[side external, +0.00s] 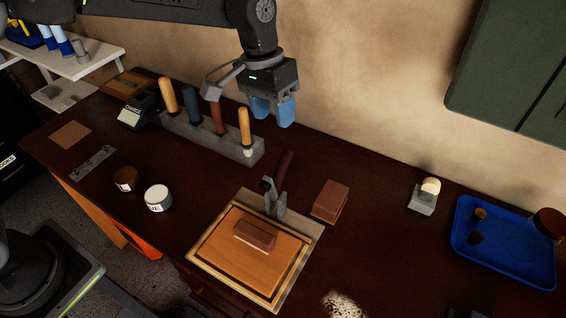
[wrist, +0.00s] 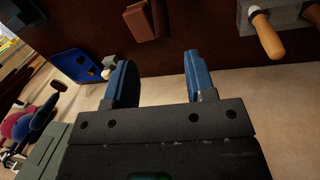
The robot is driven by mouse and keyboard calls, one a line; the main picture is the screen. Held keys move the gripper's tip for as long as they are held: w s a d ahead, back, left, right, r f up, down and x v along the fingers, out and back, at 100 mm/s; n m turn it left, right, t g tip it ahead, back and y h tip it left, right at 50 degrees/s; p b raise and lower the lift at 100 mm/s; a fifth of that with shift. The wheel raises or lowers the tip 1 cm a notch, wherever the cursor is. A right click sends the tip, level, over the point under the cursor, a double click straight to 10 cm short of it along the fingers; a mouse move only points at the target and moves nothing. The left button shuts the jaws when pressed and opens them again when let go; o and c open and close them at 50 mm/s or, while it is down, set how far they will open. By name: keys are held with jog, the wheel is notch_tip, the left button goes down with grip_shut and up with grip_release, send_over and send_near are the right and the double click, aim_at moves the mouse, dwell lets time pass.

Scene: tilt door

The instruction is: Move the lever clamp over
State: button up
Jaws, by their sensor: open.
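The lever clamp (side external: 273,197) stands at the back edge of a wooden door-like panel in the side external view. It has a grey metal bracket, and its dark handle (side external: 285,167) points upward. My gripper (side external: 272,112) hangs above and behind the clamp, near the wall, apart from it. Its two blue fingers are spread with nothing between them, as the wrist view also shows (wrist: 158,80). The panel (side external: 228,250) lies flat in a pale frame, with a brown block (side external: 254,235) on it. I cannot clearly make out the clamp in the wrist view.
A rack (side external: 210,140) with several upright handled tools stands left of my gripper. A reddish-brown block (side external: 330,202) sits right of the clamp. A blue tray (side external: 490,247) lies at far right. Two round tins (side external: 158,198) (side external: 126,180) are at left. The wall (side external: 370,80) is close behind.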

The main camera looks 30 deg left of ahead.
aim_at(282, 159)
jog(key=f, duration=0.4)
jog(key=d+f, duration=0.1)
jog(key=f, duration=0.3)
jog(key=d+f, duration=0.1)
jog(key=f, duration=0.3)
jog(key=shift+s+d+f, duration=0.2)
jog(key=shift+s+f, duration=0.05)
jog(key=shift+f, duration=0.15)
jog(key=shift+c, duration=0.5)
grip_shut()
